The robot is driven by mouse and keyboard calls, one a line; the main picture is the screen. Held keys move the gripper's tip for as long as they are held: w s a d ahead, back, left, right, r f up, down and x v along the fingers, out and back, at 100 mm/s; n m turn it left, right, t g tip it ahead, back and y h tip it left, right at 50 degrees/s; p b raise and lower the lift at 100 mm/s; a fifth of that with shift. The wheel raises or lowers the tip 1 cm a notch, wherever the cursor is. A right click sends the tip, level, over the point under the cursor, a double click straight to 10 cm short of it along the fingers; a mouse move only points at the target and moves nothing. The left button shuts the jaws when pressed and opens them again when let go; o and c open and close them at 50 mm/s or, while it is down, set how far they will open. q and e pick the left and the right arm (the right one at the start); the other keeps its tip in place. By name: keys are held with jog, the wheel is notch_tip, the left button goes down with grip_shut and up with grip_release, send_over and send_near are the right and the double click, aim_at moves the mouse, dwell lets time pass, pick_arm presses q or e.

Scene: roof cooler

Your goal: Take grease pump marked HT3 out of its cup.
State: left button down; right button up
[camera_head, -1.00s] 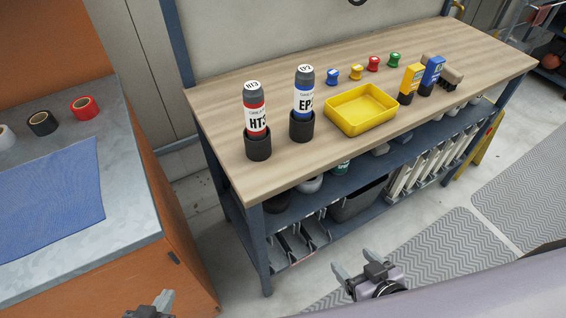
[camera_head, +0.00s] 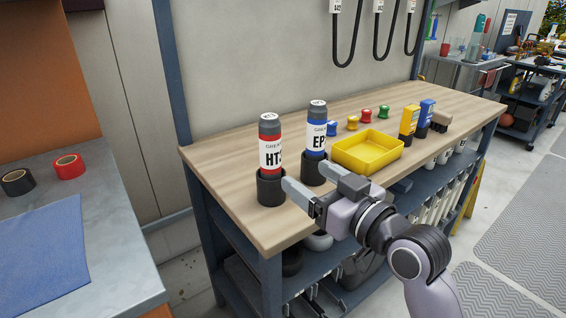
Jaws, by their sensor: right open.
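The grease pump marked HT3 (camera_head: 270,145) has a red and white body with a dark cap. It stands upright in its black cup (camera_head: 271,188) near the left front of the wooden bench. The EP2 grease pump (camera_head: 317,132), blue and white, stands in a second black cup (camera_head: 313,170) just to its right. My right gripper (camera_head: 297,193) is open and empty, its fingers pointing left just right of the HT3 cup. One finger reaches close to the cup; I cannot tell whether it touches. My left gripper is out of view.
A yellow tray (camera_head: 367,163) lies right of the pumps, near my right wrist. Small coloured knobs, yellow and blue bottles (camera_head: 409,121) and a brush (camera_head: 441,120) stand behind and right. A grey counter with tape rolls (camera_head: 68,166) is at left.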

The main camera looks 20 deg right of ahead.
aim_at(276, 155)
jog(key=b+x, duration=0.1)
jog(key=x, duration=0.4)
jog(key=shift+w+f, duration=0.1)
jog(key=shift+w, duration=0.15)
jog(key=x, duration=0.6)
jog(key=shift+w+a+p, duration=0.15)
jog(key=shift+w+p, duration=0.15)
jog(key=shift+p, duration=0.1)
jog(key=shift+w+a, duration=0.2)
jog(key=shift+w, duration=0.3)
